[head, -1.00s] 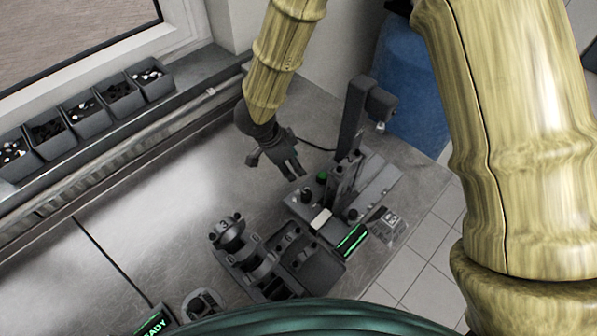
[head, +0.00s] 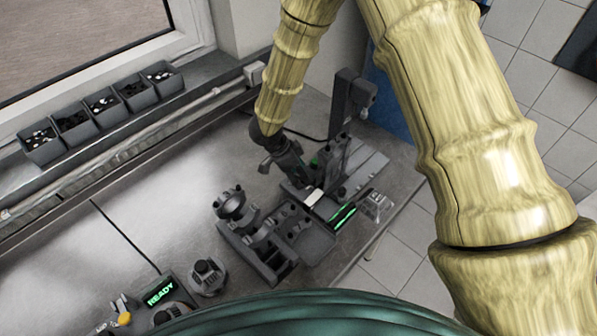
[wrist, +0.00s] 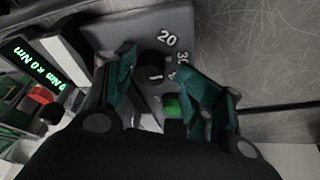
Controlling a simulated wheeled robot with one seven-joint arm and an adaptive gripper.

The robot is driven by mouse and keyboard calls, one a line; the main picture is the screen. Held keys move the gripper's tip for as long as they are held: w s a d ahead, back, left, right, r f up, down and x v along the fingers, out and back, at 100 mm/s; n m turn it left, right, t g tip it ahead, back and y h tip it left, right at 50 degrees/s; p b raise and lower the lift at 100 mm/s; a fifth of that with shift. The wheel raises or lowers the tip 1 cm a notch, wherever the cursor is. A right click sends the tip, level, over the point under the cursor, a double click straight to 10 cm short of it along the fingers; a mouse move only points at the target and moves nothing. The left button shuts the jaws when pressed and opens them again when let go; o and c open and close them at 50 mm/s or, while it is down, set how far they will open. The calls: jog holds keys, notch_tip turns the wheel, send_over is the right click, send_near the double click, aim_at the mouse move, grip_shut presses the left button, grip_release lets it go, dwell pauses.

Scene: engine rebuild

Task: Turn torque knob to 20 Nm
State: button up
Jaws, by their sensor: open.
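The torque knob (wrist: 152,64) is a dark round knob on a grey panel (wrist: 118,32), with the numerals 20 and 30 beside it and more partly hidden. A short white mark shows on the knob's lower side in the wrist view, away from the 20. My gripper (wrist: 158,86) is open, its teal-padded fingers on either side of the knob in that view; I cannot tell if they touch it. In the head view my gripper (head: 300,178) is low over the fixture (head: 335,185), and the knob is hidden there.
A green button (wrist: 172,104) lies close to the knob, between my fingers in view. A lit Nm display (wrist: 33,64) and a red button (wrist: 40,94) are at left. The fixture's dark post (head: 343,105) rises behind my gripper. A stand with dark parts (head: 258,240) is nearby.

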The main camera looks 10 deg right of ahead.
jog(key=shift+s+r, duration=0.2)
jog(key=shift+s, duration=0.3)
jog(key=shift+s+r, duration=0.15)
jog(key=shift+s, duration=0.35)
jog(key=c, duration=0.5)
jog(key=shift+w+f, duration=0.3)
jog(key=shift+f, duration=0.05)
jog(key=shift+c, duration=0.5)
jog(key=shift+d+r, duration=0.1)
jog(key=shift+d, duration=0.05)
jog(key=n, duration=0.1)
jog(key=n+t, duration=0.1)
jog(key=n, duration=0.1)
jog(key=n+p, duration=0.1)
jog(key=shift+r+t+y, duration=0.25)
jog(key=shift+t+y, duration=0.05)
jog(key=shift+t, duration=0.1)
jog(key=shift+o, duration=0.2)
jog(key=n, duration=0.2)
jog(key=n+t+y+p, duration=0.1)
jog(key=n, duration=0.1)
jog(key=shift+w+n+t, duration=0.1)
jog(key=shift+n+t, duration=0.2)
jog(key=shift+n, duration=0.6)
